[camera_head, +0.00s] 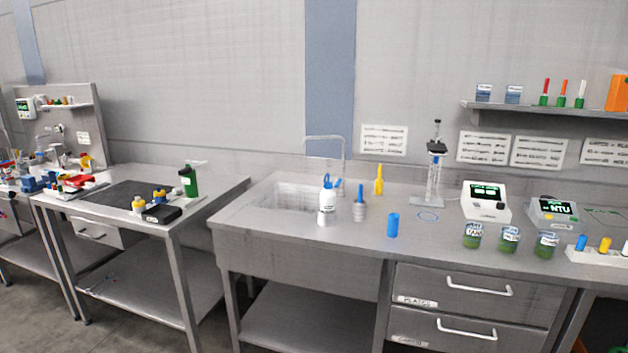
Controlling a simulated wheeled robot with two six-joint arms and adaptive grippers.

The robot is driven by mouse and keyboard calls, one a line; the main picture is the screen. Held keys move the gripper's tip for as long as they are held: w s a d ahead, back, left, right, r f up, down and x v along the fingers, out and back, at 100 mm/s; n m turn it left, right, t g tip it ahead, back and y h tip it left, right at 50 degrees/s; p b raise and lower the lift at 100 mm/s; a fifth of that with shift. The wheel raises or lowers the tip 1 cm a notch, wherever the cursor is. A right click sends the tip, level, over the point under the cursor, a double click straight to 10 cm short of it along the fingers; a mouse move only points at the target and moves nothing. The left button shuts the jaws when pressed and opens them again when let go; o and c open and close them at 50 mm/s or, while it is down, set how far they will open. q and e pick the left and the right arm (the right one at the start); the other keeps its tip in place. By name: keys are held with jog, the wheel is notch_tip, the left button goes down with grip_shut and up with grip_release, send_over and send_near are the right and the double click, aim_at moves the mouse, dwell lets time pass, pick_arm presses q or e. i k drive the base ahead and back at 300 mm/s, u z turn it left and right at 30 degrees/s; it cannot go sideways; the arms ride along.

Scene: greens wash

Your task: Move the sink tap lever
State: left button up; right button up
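The sink basin (284,192) is set into the steel counter in the middle of the view. A thin grey gooseneck tap (343,160) rises at its back right, and its spout bends over to the left. A small blue part (338,183) shows low by the tap, just behind the white bottle; it may be the lever, but it is too small and partly hidden to tell its position. Neither of my grippers is in view.
A white bottle (327,200), a blue-topped grey item (359,207), a yellow bottle (379,181) and a blue cylinder (393,225) stand right of the sink. Meters (487,203) and green jars (472,237) stand farther right. The counter's front left is clear.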

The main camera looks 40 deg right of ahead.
aim_at(340, 179)
jog(key=z, duration=0.3)
jog(key=i, duration=1.05)
jog(key=z, duration=1.45)
jog(key=i, duration=0.75)
jog(key=z, duration=0.75)
